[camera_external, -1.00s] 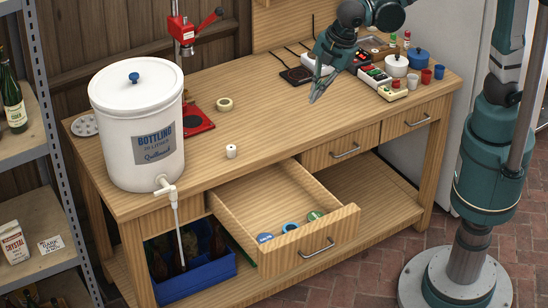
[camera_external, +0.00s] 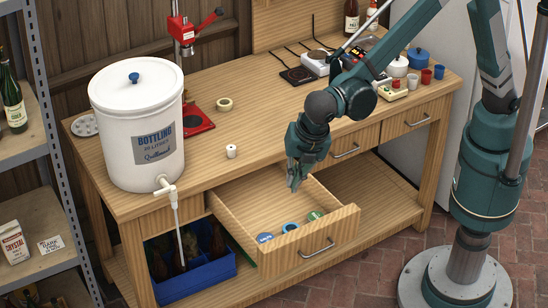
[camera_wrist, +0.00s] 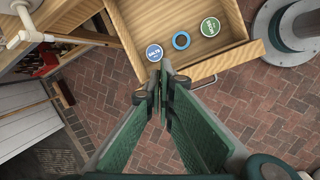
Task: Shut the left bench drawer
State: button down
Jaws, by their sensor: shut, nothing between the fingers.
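The left bench drawer (camera_external: 332,237) is pulled well out from the wooden bench, with a metal bar handle (camera_external: 317,248) on its front. Inside lie a blue round label (camera_external: 265,238), a blue ring (camera_external: 289,227) and a green round label (camera_external: 316,215). My gripper (camera_external: 293,187) is shut and empty, pointing down over the open drawer in the external view. In the wrist view my gripper (camera_wrist: 167,68) shows near the drawer front (camera_wrist: 215,64), with brick floor beyond; whether it touches the drawer cannot be told.
A white bottling bucket (camera_external: 138,125) with a tap stands on the bench at left. A blue crate (camera_external: 193,272) of bottles sits below, left of the drawer. Two other drawers (camera_external: 342,149) to the right are shut. The brick floor ahead is clear.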

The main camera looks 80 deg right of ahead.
jog(key=s+a+f+n+b, duration=0.1)
jog(key=s+a+f+n, duration=0.1)
jog(key=a+f, duration=0.5)
jog(key=s+a+f+n+h+b, duration=0.1)
jog(key=s+a+f+n, duration=0.2)
jog(key=a+f, duration=0.5)
jog(key=shift+s+a, duration=0.6)
jog(key=shift+a, duration=0.65)
jog(key=shift+f, duration=0.15)
jog(key=b, duration=0.3)
send_near(285, 268)
jog(key=shift+w+a+f, duration=0.25)
jog(key=shift+a+f, duration=0.1)
jog(key=shift+f, duration=0.35)
jog(key=shift+w+a+f, duration=0.2)
jog(key=shift+a+f, duration=0.2)
jog(key=shift+f, duration=0.3)
jog(key=shift+w+a+f, duration=0.25)
jog(key=shift+a+f, duration=0.1)
jog(key=shift+f, duration=0.35)
jog(key=w+d, duration=2.4)
jog(key=d, duration=0.1)
jog(key=shift+w, duration=0.4)
